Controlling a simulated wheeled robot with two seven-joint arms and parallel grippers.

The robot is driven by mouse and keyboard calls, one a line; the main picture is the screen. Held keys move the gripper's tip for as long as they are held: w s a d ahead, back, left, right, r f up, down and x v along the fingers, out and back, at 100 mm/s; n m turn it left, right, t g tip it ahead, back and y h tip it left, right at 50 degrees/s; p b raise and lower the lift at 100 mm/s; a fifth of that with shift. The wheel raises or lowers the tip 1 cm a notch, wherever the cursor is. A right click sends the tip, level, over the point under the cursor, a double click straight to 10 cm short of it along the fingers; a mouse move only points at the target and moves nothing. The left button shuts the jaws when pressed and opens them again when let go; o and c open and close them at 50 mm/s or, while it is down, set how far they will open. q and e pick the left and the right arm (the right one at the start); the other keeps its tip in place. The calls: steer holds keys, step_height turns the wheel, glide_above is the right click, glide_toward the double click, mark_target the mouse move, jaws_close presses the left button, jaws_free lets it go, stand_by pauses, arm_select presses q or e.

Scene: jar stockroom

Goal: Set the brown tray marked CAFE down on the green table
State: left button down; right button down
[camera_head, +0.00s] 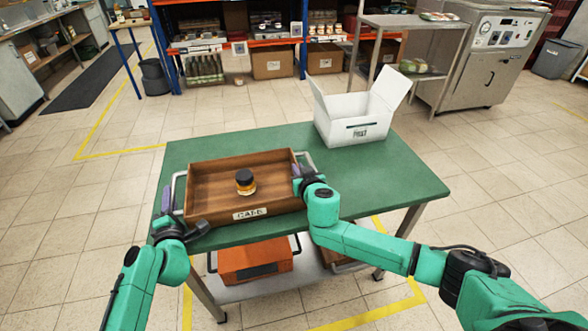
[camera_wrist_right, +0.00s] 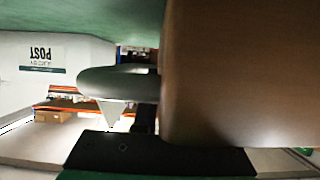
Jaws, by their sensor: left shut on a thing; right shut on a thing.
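The brown tray marked CAFE (camera_head: 215,211) is over the left part of the green table (camera_head: 375,180); I cannot tell whether its base touches the top. It looks about level. My left gripper (camera_head: 170,212) is shut on the tray's left handle. My right gripper (camera_head: 299,180) is shut on the right handle. The right wrist view shows the tray's brown side (camera_wrist_right: 235,75) and the grey handle (camera_wrist_right: 110,82) close up; the fingertips are mostly hidden.
A white open box (camera_head: 345,128), marked POST in the right wrist view (camera_wrist_right: 42,58), stands on the table's back right. The table's right part is clear. An orange crate (camera_head: 255,262) sits on the shelf below. Shelving and a steel machine stand behind.

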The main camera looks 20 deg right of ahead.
arm_select(q)
steer(key=shift+f+b, duration=0.4)
steer(key=shift+f, duration=0.35)
arm_select(e)
steer(key=shift+f, duration=0.7)
arm_select(q)
steer(key=c, duration=0.8)
jaws_free()
steer(key=shift+r, duration=0.15)
arm_select(e)
steer(key=c, duration=1)
jaws_free()
steer(key=shift+r, duration=0.1)
arm_select(q)
steer(key=shift+o, duration=0.2)
arm_select(e)
steer(key=shift+r, duration=0.1)
arm_select(q)
steer(key=shift+s, duration=0.3)
steer(key=s, duration=0.7)
steer(key=s+d, duration=0.1)
steer(key=s, duration=0.3)
steer(key=shift+s+r, duration=0.2)
steer(key=shift+s, duration=0.05)
arm_select(e)
steer(key=shift+s, duration=0.1)
steer(key=v, duration=1.2)
